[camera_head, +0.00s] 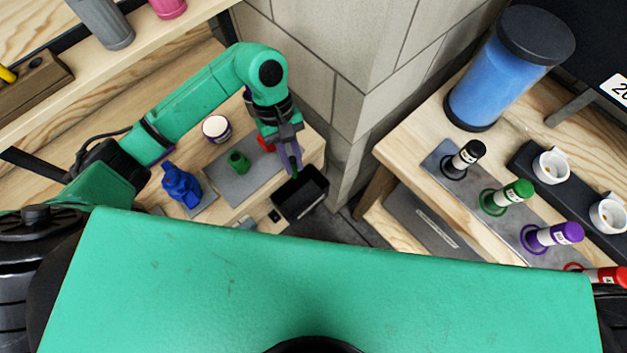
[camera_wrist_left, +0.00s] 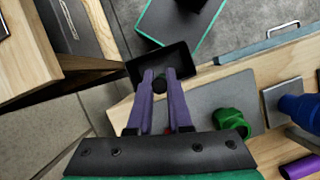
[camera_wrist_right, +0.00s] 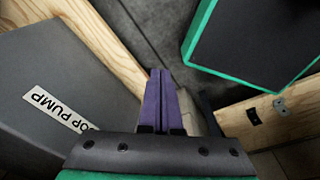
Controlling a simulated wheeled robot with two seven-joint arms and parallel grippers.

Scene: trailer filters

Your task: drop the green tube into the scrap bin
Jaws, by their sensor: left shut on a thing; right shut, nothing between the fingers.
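My left gripper (camera_head: 293,167) is shut on the green tube (camera_head: 295,173), a small dark green piece that shows low between the purple fingers. In the left wrist view the tube (camera_wrist_left: 160,84) is a dark round end between the fingertips (camera_wrist_left: 160,76). The scrap bin (camera_head: 302,208) is a black open box at the corner of the left bench, directly by the fingertips; its dark inside also shows beyond them in the left wrist view (camera_wrist_left: 181,58). The tube appears above the bin opening; the exact height is unclear. My right gripper (camera_wrist_right: 157,75) is shut and empty.
A green fitting (camera_head: 238,161) stands on a grey mat; a blue fitting (camera_head: 181,186) and a white cup (camera_head: 216,129) are nearby. A red thing (camera_head: 265,144) is partly hidden by my left gripper. The right bench holds a blue canister (camera_head: 505,75) and several coloured-capped tubes.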

